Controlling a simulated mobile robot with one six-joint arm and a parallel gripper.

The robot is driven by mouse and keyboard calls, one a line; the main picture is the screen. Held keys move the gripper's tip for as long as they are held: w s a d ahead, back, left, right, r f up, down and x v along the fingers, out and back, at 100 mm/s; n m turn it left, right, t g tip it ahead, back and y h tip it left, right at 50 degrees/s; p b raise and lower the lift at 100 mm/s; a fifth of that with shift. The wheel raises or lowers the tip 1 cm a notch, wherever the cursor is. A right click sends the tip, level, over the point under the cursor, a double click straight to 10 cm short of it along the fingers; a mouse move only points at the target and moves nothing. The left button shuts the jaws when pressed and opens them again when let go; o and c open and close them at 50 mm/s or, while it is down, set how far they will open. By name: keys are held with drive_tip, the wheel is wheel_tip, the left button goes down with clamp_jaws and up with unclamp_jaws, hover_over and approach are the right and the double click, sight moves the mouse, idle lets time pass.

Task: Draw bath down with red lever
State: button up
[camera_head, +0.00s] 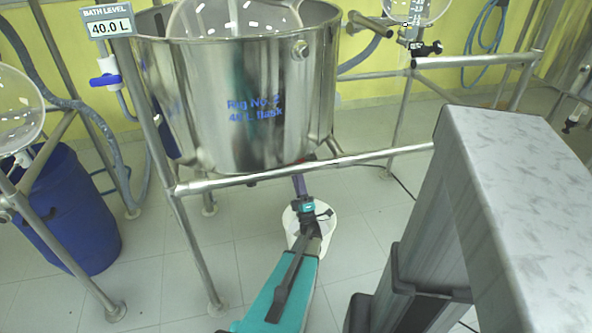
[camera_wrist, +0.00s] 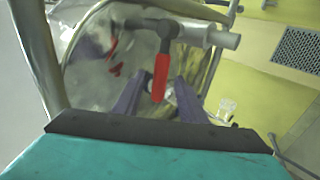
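The bath is a large steel vessel (camera_head: 225,110) in a pipe frame, marked "Rig No. 2". The bath level display (camera_head: 108,27) reads 40.0 L. The red lever (camera_wrist: 161,77) hangs from a grey valve and pipe (camera_wrist: 205,37) in the wrist view; its reflection shows in the steel beside it. In the head view the lever is mostly hidden under the bath. My gripper (camera_wrist: 160,88) has its two purple fingers apart, one on each side of the lever's lower end, with visible gaps. I cannot tell how deep the lever sits between them. My gripper (camera_head: 301,188) is below the bath's underside.
A white bucket (camera_head: 293,224) stands on the floor below my gripper. A frame rail (camera_head: 380,156) crosses in front of the bath, above my arm. A blue-handled valve (camera_head: 105,79) and a blue drum (camera_head: 70,215) are at the left. The tiled floor is open around the bucket.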

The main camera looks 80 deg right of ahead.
drive_tip(key=v, duration=1.2)
drive_tip(key=shift+s+a, duration=0.2)
drive_tip(key=shift+s+f, duration=0.1)
